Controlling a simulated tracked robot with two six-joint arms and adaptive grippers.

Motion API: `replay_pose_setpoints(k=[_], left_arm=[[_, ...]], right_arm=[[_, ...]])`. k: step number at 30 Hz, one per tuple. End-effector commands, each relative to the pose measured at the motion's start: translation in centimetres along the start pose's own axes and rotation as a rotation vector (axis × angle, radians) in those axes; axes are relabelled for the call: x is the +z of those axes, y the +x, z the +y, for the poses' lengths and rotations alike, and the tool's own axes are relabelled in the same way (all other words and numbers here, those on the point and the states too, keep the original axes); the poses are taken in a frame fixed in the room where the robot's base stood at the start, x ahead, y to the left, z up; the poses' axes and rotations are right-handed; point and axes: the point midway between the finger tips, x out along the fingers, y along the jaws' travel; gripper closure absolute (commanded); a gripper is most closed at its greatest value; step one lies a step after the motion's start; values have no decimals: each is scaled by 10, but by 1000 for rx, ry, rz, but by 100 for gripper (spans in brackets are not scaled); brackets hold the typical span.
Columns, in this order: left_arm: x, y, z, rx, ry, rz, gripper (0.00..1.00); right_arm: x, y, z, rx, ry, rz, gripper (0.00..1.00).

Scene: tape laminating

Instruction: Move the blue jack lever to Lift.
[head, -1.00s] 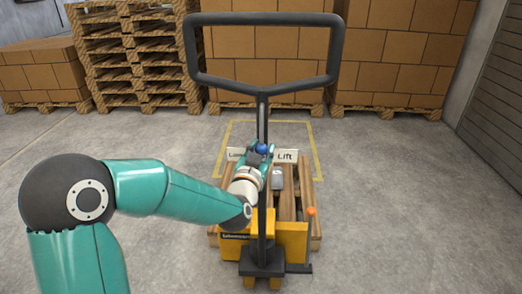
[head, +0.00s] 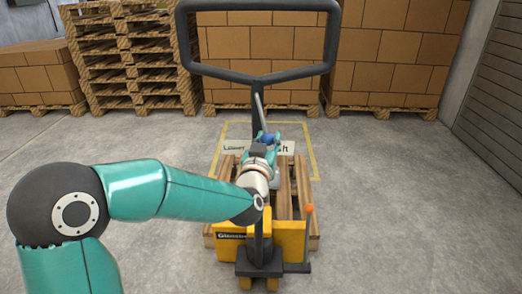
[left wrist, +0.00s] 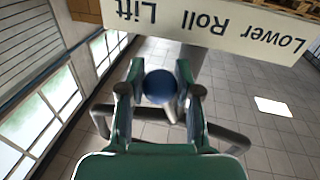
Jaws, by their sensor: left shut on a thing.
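The blue knob (head: 267,138) of the jack lever shows at my left gripper (head: 265,143), in front of the label. Its thin grey rod leans from the black handle post. In the left wrist view the round blue knob (left wrist: 160,86) sits between the two fingers of my left gripper (left wrist: 160,70), which is shut on it. The white label (head: 236,148) reads "Lower" at its left; my gripper covers its middle and part of "Lift". In the left wrist view the label (left wrist: 215,25) appears upside down with Lower, Roll and Lift. My right gripper is not in view.
The black handle loop (head: 258,79) stands above the yellow pallet jack (head: 285,238), which is at a wooden pallet (head: 303,185). Stacked cartons (head: 382,60) and empty pallets (head: 128,60) line the back. The grey floor (head: 410,210) at the right is clear.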

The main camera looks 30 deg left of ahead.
Motion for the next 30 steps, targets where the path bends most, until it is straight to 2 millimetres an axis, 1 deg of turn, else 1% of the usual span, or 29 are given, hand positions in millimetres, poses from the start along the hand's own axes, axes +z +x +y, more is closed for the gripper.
replay_pose_setpoints(k=[1, 9, 15, 27, 28, 30], left_arm=[[4, 0, 4, 0, -32, 8, 100], [-3, 4, 18, -7, -179, 35, 100], [-6, 5, 23, -10, -229, 43, 100], [-8, 5, 24, -9, -237, 46, 100], [-8, 5, 24, -9, -237, 46, 64], [-8, 5, 24, -9, -236, 46, 52]], right_arm=[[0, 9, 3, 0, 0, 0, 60], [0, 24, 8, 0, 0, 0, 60], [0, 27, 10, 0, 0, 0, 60], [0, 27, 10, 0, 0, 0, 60], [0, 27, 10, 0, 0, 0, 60], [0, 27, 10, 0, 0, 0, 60]])
